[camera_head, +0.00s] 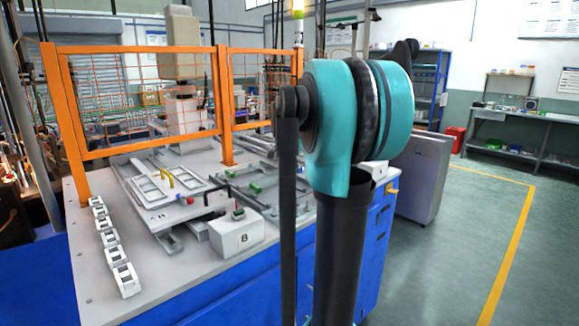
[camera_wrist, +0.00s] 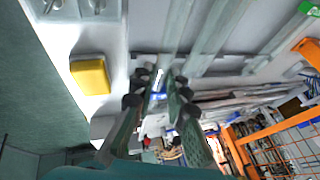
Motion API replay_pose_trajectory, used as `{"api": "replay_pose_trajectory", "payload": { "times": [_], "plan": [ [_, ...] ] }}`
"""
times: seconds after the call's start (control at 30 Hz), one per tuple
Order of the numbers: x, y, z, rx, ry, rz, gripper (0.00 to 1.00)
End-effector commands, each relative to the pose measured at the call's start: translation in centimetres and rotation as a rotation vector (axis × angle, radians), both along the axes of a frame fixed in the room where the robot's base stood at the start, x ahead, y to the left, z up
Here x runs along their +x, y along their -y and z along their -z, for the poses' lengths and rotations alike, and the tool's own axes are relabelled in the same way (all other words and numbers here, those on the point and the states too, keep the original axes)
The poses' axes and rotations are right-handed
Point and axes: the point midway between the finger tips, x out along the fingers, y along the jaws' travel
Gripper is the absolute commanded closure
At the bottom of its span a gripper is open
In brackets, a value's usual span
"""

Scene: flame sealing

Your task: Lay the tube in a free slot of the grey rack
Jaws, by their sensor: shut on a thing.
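My gripper (camera_wrist: 161,76) shows in the wrist view, its two dark fingers reaching up the middle. It is shut on a small pale, partly clear piece, the tube (camera_wrist: 159,82), of which only a little shows between the fingertips. In the head view my gripper and the tube are hidden behind my own arm. Grey frame-like racks (camera_head: 165,188) lie on the workbench in the head view; I cannot tell which slots are free. Long grey rails (camera_wrist: 210,30) show beyond the fingertips in the wrist view.
A row of white slotted blocks (camera_head: 112,248) lines the bench's left edge. A white box marked B (camera_head: 236,236) stands near the front edge. An orange mesh fence (camera_head: 140,95) closes the back. A yellow block (camera_wrist: 90,76) lies left of my fingers. Floor at right is open.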

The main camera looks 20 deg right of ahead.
Motion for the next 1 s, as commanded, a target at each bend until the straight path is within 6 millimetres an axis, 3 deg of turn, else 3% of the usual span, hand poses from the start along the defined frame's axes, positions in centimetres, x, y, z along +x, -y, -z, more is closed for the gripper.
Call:
{"api": "replay_pose_trajectory", "payload": {
  "times": [1.0],
  "plan": [
    [0.0,0.0,6.6,0.000,0.000,0.000,1.00]
  ]
}}
